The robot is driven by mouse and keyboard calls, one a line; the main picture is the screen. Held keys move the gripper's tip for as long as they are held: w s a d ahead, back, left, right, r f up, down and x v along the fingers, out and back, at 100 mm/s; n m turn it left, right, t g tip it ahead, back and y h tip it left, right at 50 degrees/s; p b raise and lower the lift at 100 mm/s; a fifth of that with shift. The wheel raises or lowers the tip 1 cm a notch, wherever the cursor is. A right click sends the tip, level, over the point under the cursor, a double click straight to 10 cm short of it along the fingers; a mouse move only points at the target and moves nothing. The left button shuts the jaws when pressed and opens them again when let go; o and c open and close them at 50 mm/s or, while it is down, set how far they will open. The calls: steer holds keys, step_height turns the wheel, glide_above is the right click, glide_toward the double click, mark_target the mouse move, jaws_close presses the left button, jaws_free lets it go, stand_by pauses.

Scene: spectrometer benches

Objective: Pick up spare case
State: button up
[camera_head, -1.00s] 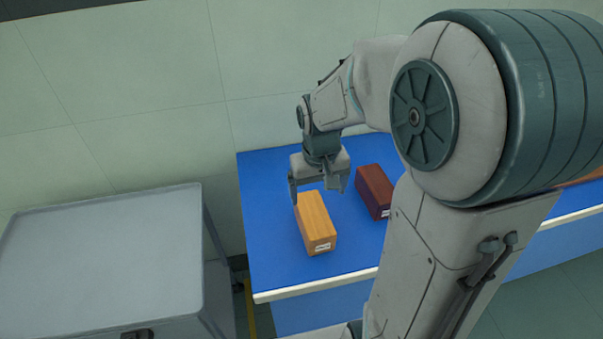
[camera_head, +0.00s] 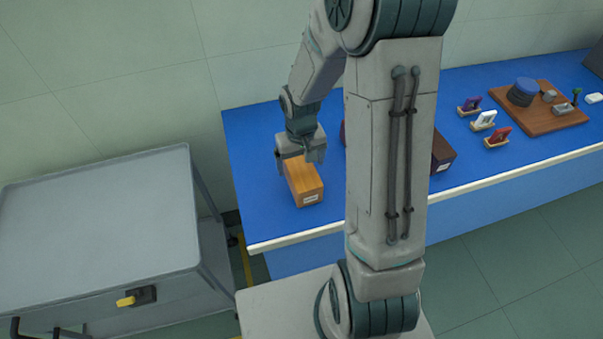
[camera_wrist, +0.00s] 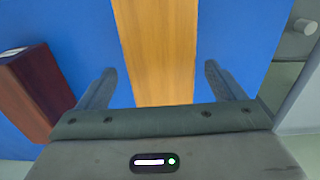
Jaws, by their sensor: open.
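An orange-brown wooden case (camera_head: 304,183) with a small white label on its end lies near the left end of the blue bench. The label is too small to read, so I cannot tell which case is the spare. My gripper (camera_head: 299,160) is open over the rear of this case, pointing down. In the wrist view the case (camera_wrist: 158,50) runs between the two open fingers (camera_wrist: 160,75), with blue bench showing on both sides. A dark red case (camera_wrist: 38,85) lies to the left in the wrist view. In the head view my arm mostly hides it.
Another dark case (camera_head: 442,154) shows right of my arm. Farther right are several small coloured pieces in holders (camera_head: 484,120) and a wooden board (camera_head: 560,119) with items on it. A grey metal cart (camera_head: 100,215) stands left of the bench (camera_head: 255,215).

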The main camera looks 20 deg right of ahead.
steer(key=shift+s+a+f+p, duration=0.1)
steer(key=shift+f+p, duration=0.1)
steer(key=shift+f, duration=0.65)
steer(key=shift+s+d+f+p, duration=0.1)
steer(key=shift+f+p, duration=0.05)
steer(key=shift+f, duration=0.65)
steer(key=shift+s+a+f+p, duration=0.1)
steer(key=shift+f+p, duration=0.1)
steer(key=shift+f, duration=0.65)
steer(key=c, duration=1.3)
